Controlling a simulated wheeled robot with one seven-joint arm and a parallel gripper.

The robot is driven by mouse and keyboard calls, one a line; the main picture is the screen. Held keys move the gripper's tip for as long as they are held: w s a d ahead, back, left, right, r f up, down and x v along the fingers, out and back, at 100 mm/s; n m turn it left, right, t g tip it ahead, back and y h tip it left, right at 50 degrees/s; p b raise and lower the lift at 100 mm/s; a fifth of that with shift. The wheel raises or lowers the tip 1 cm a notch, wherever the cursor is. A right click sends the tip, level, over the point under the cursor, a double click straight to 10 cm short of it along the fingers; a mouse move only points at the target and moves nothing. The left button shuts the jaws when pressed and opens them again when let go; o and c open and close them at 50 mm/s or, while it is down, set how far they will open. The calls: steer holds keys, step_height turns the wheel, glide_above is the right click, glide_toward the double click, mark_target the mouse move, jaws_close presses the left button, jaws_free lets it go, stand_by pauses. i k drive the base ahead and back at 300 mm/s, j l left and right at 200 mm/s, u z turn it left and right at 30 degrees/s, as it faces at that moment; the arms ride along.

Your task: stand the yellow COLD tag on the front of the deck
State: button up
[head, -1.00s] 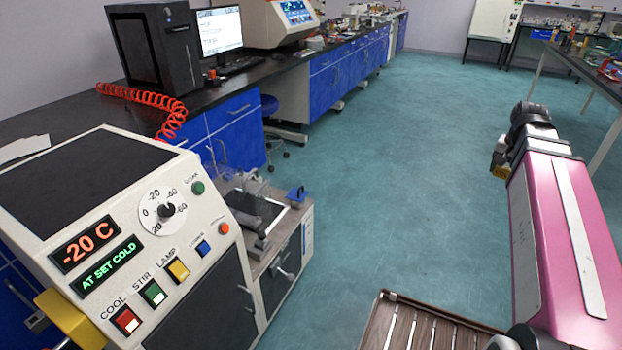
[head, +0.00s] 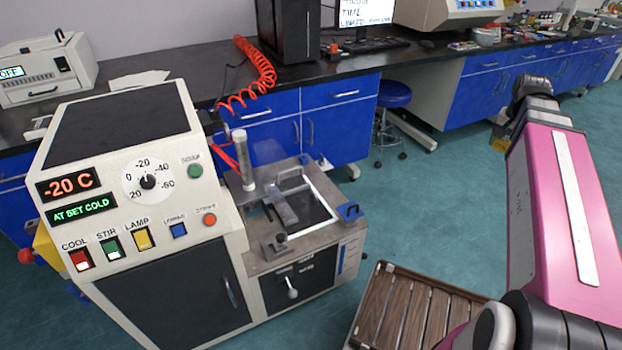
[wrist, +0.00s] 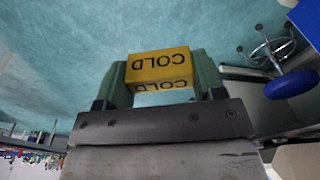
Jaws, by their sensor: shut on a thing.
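The yellow COLD tag (wrist: 158,66) is between the two fingers of my gripper (wrist: 160,84) in the wrist view. My gripper is shut on it, and its lettering appears upside down there. Floor shows behind the tag, so it is held in the air. The deck (head: 262,258) is the metal top of the low unit at the right of the cold machine, apart from my arm. Its front part shows bare metal.
The cold machine (head: 110,240) with a -20 C display stands left of the deck. A clear column (head: 243,160), a small block (head: 276,245) and a blue clip (head: 350,211) are on the deck. A slatted wooden surface (head: 405,315) is at the bottom. Open floor lies right of the deck.

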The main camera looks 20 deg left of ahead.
mark_target(320, 184)
steer(key=i+l+u, duration=1.55)
steer(key=l, duration=0.2)
steer(key=k+j, duration=0.05)
